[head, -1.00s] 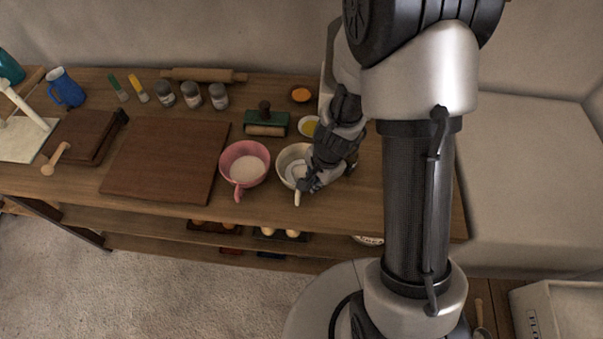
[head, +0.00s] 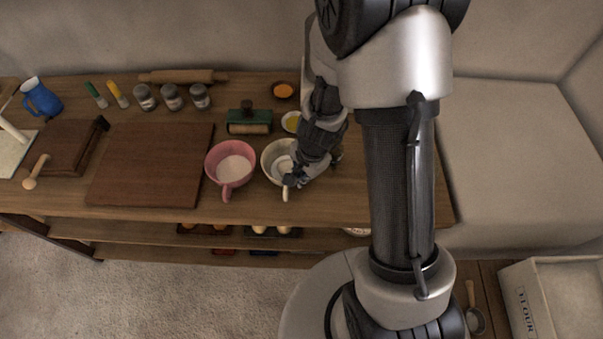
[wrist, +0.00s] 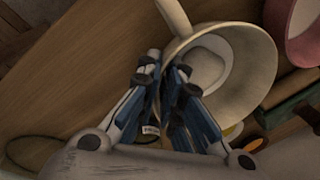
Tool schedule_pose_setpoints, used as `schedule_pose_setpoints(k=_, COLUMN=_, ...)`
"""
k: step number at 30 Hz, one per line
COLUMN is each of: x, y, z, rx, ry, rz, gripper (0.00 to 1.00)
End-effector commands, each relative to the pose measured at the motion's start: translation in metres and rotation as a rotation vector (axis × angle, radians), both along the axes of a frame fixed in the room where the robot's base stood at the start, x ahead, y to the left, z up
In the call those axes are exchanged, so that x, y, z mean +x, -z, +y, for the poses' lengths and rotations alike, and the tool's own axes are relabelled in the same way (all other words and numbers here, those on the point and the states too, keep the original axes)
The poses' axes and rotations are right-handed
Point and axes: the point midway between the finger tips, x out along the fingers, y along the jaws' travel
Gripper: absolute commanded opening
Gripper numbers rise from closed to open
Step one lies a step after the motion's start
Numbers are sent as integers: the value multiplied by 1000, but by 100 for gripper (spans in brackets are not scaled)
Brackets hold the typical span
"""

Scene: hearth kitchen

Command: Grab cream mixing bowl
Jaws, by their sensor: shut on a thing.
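The cream mixing bowl (head: 268,170) is on the wooden table near its front edge, just right of a pink bowl (head: 222,184). Its handle points toward the front. My gripper (head: 293,180) is at the bowl's right front rim and hides part of it. In the wrist view, the cream bowl (wrist: 258,62) appears upper right, with a pale round shape inside it. There my gripper (wrist: 168,66) has its two fingers close together at the bowl's wall, beside the handle, shut on it. I cannot tell whether the bowl is lifted.
A brown board (head: 150,165) lies left of the pink bowl. A green-topped roller (head: 249,122) and a small dish with yellow contents (head: 292,121) are behind the bowls. Jars and a rolling pin (head: 184,77) are at the back. The front strip of table is clear.

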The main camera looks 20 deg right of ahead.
Motion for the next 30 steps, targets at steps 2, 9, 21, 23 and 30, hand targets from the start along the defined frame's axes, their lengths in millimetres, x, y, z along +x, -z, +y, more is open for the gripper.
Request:
schedule_pose_setpoints(k=2, x=1, y=-7, z=0, rx=0, ry=0, rz=-2, gripper=0)
schedule_pose_setpoints(k=9, x=1, y=-30, z=0, rx=0, ry=-1, rz=-2, gripper=0)
schedule_pose_setpoints(k=21, x=1, y=-86, z=0, rx=-1, ry=-1, rz=-4, gripper=0)
schedule_pose_setpoints(k=23, x=1, y=-94, z=0, rx=-1, ry=-1, rz=-4, gripper=0)
schedule_pose_setpoints(k=30, x=1, y=-127, z=0, rx=0, ry=-1, rz=-5, gripper=0)
